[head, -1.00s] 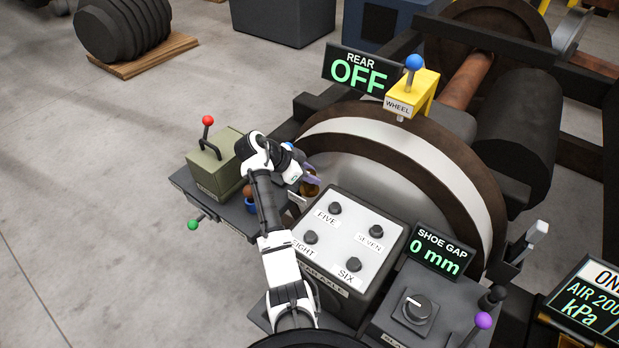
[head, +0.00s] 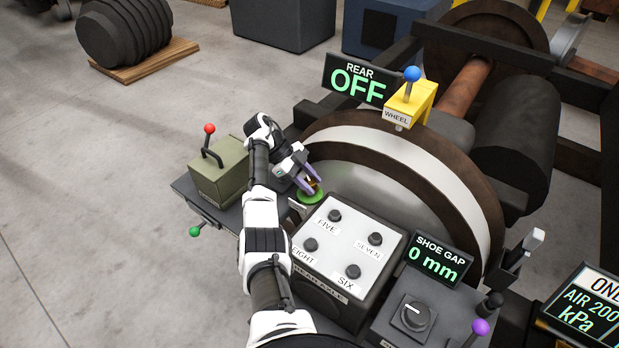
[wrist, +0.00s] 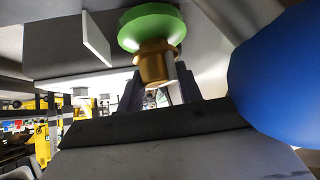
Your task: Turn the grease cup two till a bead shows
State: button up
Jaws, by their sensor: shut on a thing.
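The grease cup (head: 314,184) is a small brass piece on a round green base (head: 312,196), beside the wheel and behind the button box. My gripper (head: 305,178) reaches it from the upper left, its purple fingers shut on the brass part. In the wrist view the green base (wrist: 150,28) and the brass cup (wrist: 154,66) show close up, with my fingers (wrist: 158,92) at the brass end. I see no number on the cup and cannot make out a bead.
The button box (head: 340,270) stands close in front of the cup. The olive lever box (head: 218,173) is to the left, and the wheel (head: 410,170) curves behind. A large blue rounded thing (wrist: 280,80) fills the right of the wrist view.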

aim_at(310, 180)
jog(key=shift+m, duration=0.3)
jog(key=o, duration=1)
notch_tip(310, 180, up, 20)
jog(key=p, duration=0.3)
jog(key=shift+d, duration=0.1)
